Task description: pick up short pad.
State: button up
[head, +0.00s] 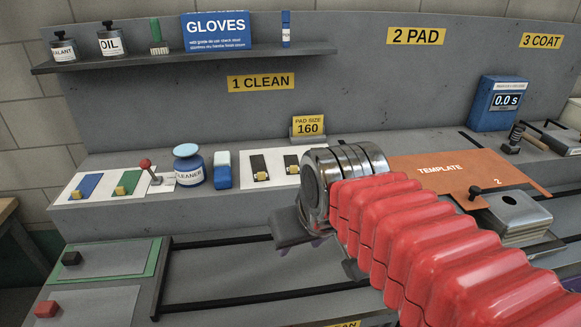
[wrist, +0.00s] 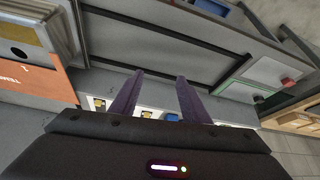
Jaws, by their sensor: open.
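Two dark strip-like pads with small yellow grips lie on a white card (head: 276,180) on the raised ledge. The left dark pad (head: 258,168) is in clear view. The right dark pad (head: 291,163) looks shorter, right beside my arm; I cannot be sure which one is the short pad. My gripper (wrist: 160,76) shows two purple fingers, apart and with nothing between them, in the wrist view. Yellow grips also show past the fingers in the wrist view.
Left along the ledge are a blue-and-white block (head: 222,170), a cleaner bottle (head: 188,167) and a card with a blue strip (head: 86,186) and a green strip (head: 128,182). Right is the orange template (head: 425,172) and a metal block (head: 516,215). A "PAD SIZE 160" sign (head: 308,125) stands behind.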

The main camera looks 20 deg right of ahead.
jog(key=w+d+r+m, duration=0.1)
jog(key=w+d, duration=0.3)
jog(key=w, duration=0.7)
jog(key=w+d, duration=0.4)
jog(key=w, duration=0.8)
jog(key=w+d+r+m+g+h, duration=0.1)
jog(key=w+d, duration=0.4)
jog(key=w, duration=0.6)
jog(key=shift+w+r+m, duration=0.25)
jog(key=shift+r+m, duration=0.05)
jog(key=shift+r, duration=0.05)
jog(key=shift+f, duration=0.15)
send_over(294, 166)
jog(key=s, duration=0.2)
jog(key=f, duration=0.7)
jog(key=shift+s+a+f, duration=0.1)
jog(key=shift+a+f, duration=0.1)
jog(key=shift+f, duration=0.15)
jog(key=shift+x, duration=2.6)
jog(key=shift+a, duration=0.15)
